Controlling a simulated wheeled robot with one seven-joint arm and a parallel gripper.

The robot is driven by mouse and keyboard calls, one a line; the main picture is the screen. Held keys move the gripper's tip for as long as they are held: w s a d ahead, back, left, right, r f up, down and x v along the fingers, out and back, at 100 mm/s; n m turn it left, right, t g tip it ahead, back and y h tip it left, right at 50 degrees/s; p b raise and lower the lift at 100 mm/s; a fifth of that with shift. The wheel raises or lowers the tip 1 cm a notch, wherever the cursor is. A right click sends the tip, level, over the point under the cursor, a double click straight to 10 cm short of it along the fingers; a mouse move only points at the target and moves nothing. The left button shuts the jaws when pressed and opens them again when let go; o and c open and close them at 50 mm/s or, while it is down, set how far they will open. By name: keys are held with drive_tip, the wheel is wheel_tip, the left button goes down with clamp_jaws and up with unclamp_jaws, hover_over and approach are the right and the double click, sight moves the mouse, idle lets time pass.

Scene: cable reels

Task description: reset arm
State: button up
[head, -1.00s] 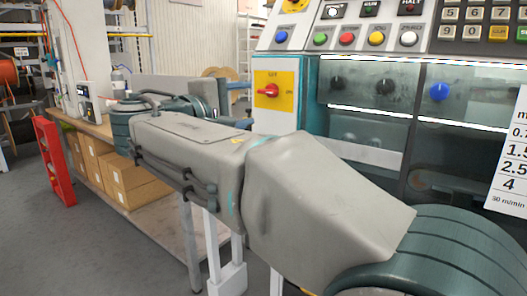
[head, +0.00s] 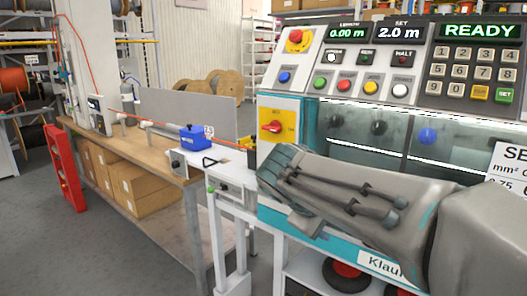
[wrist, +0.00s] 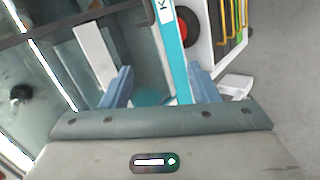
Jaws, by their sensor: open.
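My gripper (wrist: 160,92) shows in the wrist view with its two blue fingers apart and nothing between them. Beyond the fingers are the teal and white edge of the machine and a shelf below it. In the head view my grey arm crosses the lower right, in front of the machine (head: 345,110). The machine's displays read 0.00 m, 2.0 m and READY.
A wooden bench (head: 150,152) at left carries a blue device (head: 194,138) with an orange cable running to it. Cardboard boxes (head: 140,192) sit below. A red frame (head: 65,168) stands on the floor. Wooden reels (head: 222,83) stand behind. Grey floor is clear at front left.

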drive_tip(key=s+f+m+g+y+p, duration=0.1)
drive_tip(key=s+f+m+y+p, duration=0.1)
drive_tip(key=s, duration=0.5)
drive_tip(key=s+d+f+m+g+y+p, duration=0.1)
drive_tip(key=s+m+g+y+p, duration=0.1)
drive_tip(key=s+m+y+p, duration=0.2)
drive_tip(key=s+m+p, duration=0.2)
drive_tip(key=s+p, duration=0.1)
drive_tip(key=s, duration=0.1)
drive_tip(key=shift+s+d+f+p, duration=0.15)
drive_tip(key=shift+d+f+p, duration=0.1)
drive_tip(key=shift+f+p, duration=0.1)
